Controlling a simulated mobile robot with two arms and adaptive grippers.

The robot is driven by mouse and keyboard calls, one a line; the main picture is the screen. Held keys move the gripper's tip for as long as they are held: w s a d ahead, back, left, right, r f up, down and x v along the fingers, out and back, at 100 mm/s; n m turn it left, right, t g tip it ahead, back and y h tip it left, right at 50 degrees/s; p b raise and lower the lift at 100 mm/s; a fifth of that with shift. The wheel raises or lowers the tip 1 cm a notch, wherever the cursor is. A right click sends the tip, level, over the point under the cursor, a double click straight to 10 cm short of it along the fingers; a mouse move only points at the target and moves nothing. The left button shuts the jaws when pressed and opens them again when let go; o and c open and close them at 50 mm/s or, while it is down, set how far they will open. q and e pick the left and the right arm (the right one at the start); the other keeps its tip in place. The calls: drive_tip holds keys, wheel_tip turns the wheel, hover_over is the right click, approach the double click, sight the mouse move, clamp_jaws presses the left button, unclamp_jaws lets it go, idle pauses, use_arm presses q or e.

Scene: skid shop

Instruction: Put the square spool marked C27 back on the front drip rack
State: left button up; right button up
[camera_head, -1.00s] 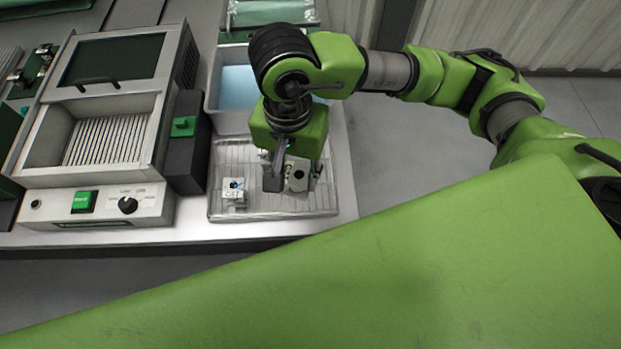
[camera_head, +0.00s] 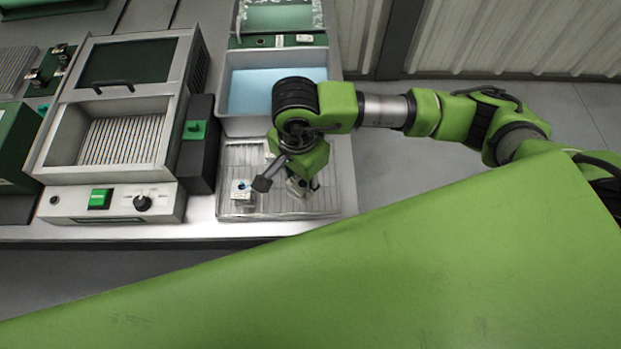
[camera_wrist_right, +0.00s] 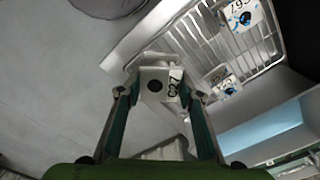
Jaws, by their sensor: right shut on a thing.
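The square spool marked C27 (camera_wrist_right: 158,84) is pale with a dark round hole. It sits between the fingertips of my right gripper (camera_wrist_right: 158,93), which is shut on it. In the head view the right gripper (camera_head: 290,185) is over the right part of the wire drip rack (camera_head: 236,158), partly hiding the spool. I cannot tell whether the spool touches the rack. The rack also shows in the right wrist view (camera_wrist_right: 184,38). Another square spool (camera_head: 241,190) with a blue mark stands on its left part. My left gripper is not in view.
A tray with blue liquid (camera_head: 250,92) stands behind the rack. In the wrist view two marked spools (camera_wrist_right: 241,15) (camera_wrist_right: 224,80) show on the rack.

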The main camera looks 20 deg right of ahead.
drive_tip(key=f, duration=0.1)
drive_tip(key=w+d+f, duration=0.1)
drive_tip(key=d+f, duration=0.1)
drive_tip(key=shift+w+d+f+p, duration=0.15)
drive_tip(key=shift+w+f+p, duration=0.15)
drive_tip(key=shift+w+p, duration=0.1)
drive_tip(key=f, duration=0.1)
drive_tip(key=f+p, duration=0.1)
drive_tip(key=f, duration=0.1)
drive_tip(key=shift+d+p, duration=0.25)
drive_tip(key=shift+p, duration=0.15)
drive_tip(key=shift+w+f, duration=0.1)
drive_tip(key=shift+f, duration=0.2)
drive_tip(key=shift+f, duration=0.1)
drive_tip(key=shift+f, duration=0.15)
drive_tip(key=o, duration=1.2)
drive_tip(key=shift+o, duration=0.2)
